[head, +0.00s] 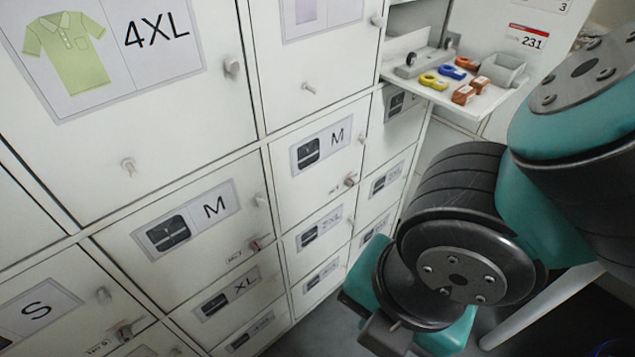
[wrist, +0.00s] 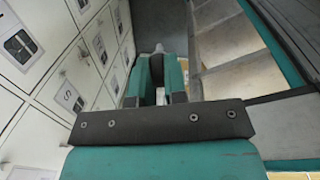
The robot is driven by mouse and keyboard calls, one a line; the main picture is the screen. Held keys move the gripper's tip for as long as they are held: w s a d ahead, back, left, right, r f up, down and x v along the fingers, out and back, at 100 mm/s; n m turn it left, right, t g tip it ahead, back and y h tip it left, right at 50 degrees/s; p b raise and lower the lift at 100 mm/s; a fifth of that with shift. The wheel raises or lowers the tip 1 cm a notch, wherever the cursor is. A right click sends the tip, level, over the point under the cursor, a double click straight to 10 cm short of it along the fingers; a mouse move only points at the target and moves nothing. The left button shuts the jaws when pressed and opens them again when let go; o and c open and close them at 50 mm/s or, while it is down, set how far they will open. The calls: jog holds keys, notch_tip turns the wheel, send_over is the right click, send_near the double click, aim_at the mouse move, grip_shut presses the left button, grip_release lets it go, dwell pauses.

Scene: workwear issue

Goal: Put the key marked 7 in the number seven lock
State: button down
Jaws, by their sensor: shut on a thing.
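My gripper (wrist: 160,72) points away toward the floor in the wrist view, its teal fingers close together. It is shut on a small pale grey thing (wrist: 159,48), which looks like the key; only its end shows and no mark can be read. In the head view my gripper is at the lower middle, partly hidden by my wrist. Locks with small red parts sit on locker doors: one on the M door (head: 255,245), one on the upper M door (head: 350,180) and one at lower left (head: 124,331). Their number labels are too small to read surely. My gripper is apart from them.
A wall of white lockers with size labels, such as the 4XL door (head: 90,160), fills the left. A fold-out shelf (head: 430,97) at upper right holds yellow, blue and orange-red items and a grey bin (head: 496,70). Open floor (head: 310,335) lies below the lockers.

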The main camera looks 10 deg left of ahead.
jog(key=w+a+f+m+t+y+b, duration=0.1)
jog(key=w+a+f+t+y+b, duration=0.3)
jog(key=f+b, duration=0.75)
jog(key=w+a+f+m+t+y+b, duration=0.15)
jog(key=w+a+f+b, duration=0.4)
jog(key=f+b, duration=0.55)
jog(key=t+y+b, duration=0.6)
jog(key=y+b, duration=0.1)
jog(key=b, duration=2)
send_near(257, 247)
jog(key=shift+w+a+f+p, duration=0.2)
jog(key=shift+w+a+p, duration=0.4)
jog(key=shift+p, duration=0.3)
jog(key=shift+w+a+f+p, duration=0.25)
jog(key=shift+w+a+p, duration=0.3)
jog(key=shift+p, duration=0.35)
jog(key=shift+p+x, duration=0.65)
jog(key=shift+x, duration=0.4)
